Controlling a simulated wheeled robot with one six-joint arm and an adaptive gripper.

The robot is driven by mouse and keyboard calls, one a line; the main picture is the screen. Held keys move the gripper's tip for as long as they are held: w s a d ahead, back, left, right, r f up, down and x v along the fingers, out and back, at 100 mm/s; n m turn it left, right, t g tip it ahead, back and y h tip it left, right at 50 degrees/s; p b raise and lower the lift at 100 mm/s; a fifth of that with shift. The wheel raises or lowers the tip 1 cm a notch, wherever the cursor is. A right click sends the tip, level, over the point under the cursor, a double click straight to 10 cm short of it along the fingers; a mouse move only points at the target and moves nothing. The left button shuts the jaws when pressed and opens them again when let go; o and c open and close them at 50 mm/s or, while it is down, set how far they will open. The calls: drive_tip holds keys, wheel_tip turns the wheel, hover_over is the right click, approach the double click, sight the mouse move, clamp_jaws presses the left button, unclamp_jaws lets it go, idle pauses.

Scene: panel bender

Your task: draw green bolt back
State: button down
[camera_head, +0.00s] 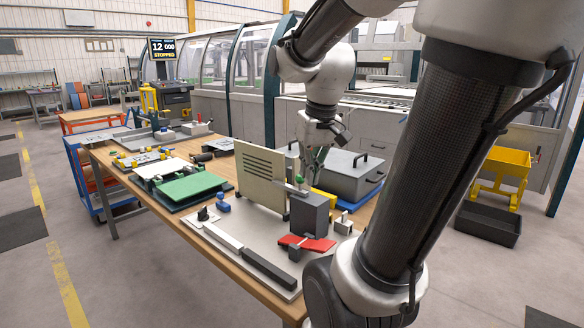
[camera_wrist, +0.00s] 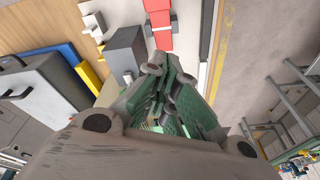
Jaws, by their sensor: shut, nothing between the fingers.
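A small green knob (camera_head: 299,181), which looks like the end of the green bolt, shows at the top of a dark grey block (camera_head: 311,213) beside an upright beige slotted panel (camera_head: 262,178). My gripper (camera_head: 314,180) points down just behind and to the right of the knob; I cannot tell whether they touch. The gripper (camera_wrist: 158,72) also shows in the wrist view, with its fingers together and nothing between them. The grey block (camera_wrist: 124,50) is left of the fingertips there. I cannot make out the bolt clearly in the wrist view, where the fingers cover much of the middle.
Red flat pieces (camera_head: 306,243) lie in front of the block. A long black-and-white bar (camera_head: 243,252) lies on the fixture plate (camera_head: 228,257). A grey lidded case (camera_head: 342,175) stands behind. A green plate (camera_head: 190,187) lies further left on the wooden bench.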

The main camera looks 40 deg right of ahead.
drive_tip(key=w+d+r+n+t, duration=0.1)
drive_tip(key=w+d+r+n, duration=0.2)
drive_tip(key=w+d, duration=0.3)
drive_tip(key=w+r, duration=0.1)
drive_tip(key=w, duration=0.4)
drive_tip(key=shift+w+d+r, duration=0.25)
drive_tip(key=shift+w+r, duration=0.05)
drive_tip(key=shift+w, duration=0.1)
drive_tip(key=x, duration=1)
drive_tip(key=shift+w+a, duration=0.1)
drive_tip(key=shift+w, duration=0.05)
